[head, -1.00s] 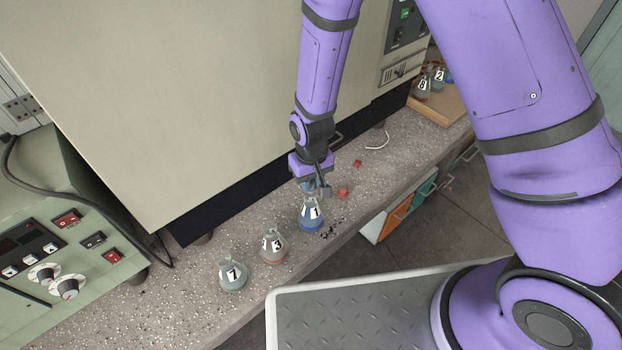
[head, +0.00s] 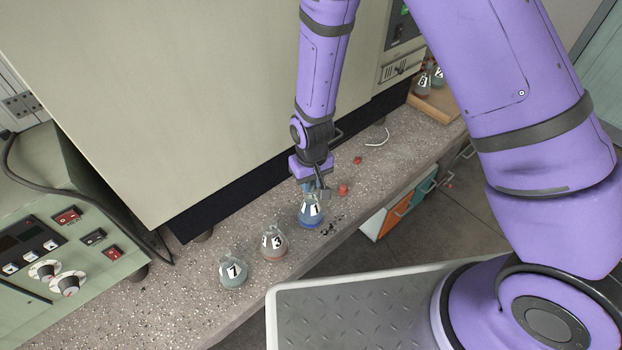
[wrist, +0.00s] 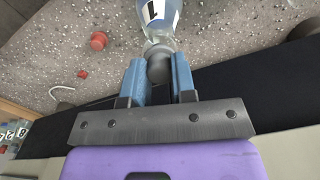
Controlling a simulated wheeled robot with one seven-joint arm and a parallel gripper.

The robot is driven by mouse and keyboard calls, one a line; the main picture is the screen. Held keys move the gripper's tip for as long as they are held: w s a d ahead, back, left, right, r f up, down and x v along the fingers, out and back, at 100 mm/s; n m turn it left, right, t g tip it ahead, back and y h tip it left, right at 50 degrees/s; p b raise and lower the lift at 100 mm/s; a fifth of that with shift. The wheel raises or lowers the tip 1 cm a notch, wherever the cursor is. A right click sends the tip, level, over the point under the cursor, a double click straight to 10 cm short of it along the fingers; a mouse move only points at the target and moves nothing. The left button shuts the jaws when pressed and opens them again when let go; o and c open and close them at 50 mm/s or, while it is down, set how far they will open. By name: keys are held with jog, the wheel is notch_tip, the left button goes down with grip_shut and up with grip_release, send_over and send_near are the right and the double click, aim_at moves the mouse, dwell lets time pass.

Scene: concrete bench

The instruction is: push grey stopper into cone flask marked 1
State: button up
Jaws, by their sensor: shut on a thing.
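The cone flask marked 1 (head: 311,213) holds blue liquid and stands on the speckled bench; its label and neck also show at the top of the wrist view (wrist: 158,20). My gripper (wrist: 159,75) points down over this flask, its blue fingers shut on the grey stopper (wrist: 159,68). The stopper is at the flask's mouth, in line with the neck. How deep it sits in the neck I cannot tell. In the head view my gripper (head: 309,188) hides the stopper and the flask's top.
A red stopper (head: 343,189) and a smaller red piece (head: 358,160) lie to the right. Dark crumbs (head: 332,226) lie near the bench edge. A large cabinet (head: 180,100) stands close behind.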

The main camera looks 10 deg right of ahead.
jog(key=shift+f, duration=0.55)
dwell(0.4)
jog(key=o, duration=1.5)
jog(key=shift+r, duration=0.1)
jog(key=shift+r, duration=4.45)
